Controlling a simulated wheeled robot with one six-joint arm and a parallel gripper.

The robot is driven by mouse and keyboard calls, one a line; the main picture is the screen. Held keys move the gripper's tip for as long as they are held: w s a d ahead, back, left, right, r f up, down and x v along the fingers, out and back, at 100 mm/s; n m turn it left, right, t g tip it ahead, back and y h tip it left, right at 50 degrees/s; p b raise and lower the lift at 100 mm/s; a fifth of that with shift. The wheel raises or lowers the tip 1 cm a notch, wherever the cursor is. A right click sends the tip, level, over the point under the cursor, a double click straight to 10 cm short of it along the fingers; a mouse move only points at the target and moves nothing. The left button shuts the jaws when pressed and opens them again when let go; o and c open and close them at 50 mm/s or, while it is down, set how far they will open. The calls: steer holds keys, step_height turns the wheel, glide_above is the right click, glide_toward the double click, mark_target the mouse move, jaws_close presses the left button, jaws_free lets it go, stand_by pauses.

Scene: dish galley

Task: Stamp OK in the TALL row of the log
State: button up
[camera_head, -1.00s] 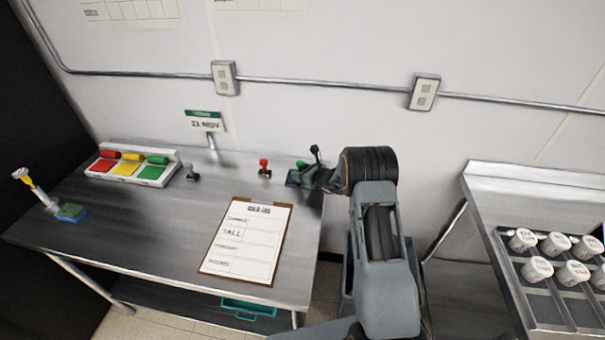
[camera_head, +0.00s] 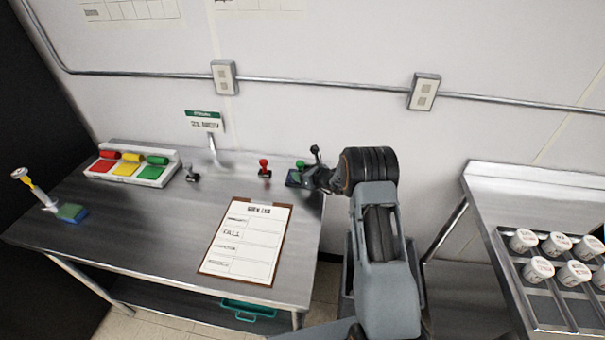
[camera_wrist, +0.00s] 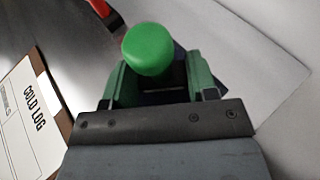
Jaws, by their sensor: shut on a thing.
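The log (camera_head: 243,243) is a white sheet on a brown clipboard, lying on the steel table. Its rows show in the head view, and the second row from the top appears to read TALL. The sheet's heading, COLD LOG, shows at the left of the wrist view (camera_wrist: 28,108). My gripper (camera_head: 308,175) is at the table's right end, right of and behind the clipboard. It is shut on a green-handled stamp (camera_wrist: 150,52). The stamp's green knob also shows in the head view (camera_head: 300,164). Its lower face is hidden.
A red-handled stamp (camera_head: 264,169) and a dark stamp (camera_head: 191,173) stand behind the clipboard. A tray (camera_head: 150,172) of red, yellow and green pads is at the back left. A date sign (camera_head: 205,121) stands at the back. Cups (camera_head: 540,268) stand on the right counter.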

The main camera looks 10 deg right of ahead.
mark_target(302, 164)
steer(key=shift+s+f, duration=0.1)
steer(key=shift+f, duration=0.05)
steer(key=shift+r+p, duration=1.45)
steer(key=shift+r, duration=2.1)
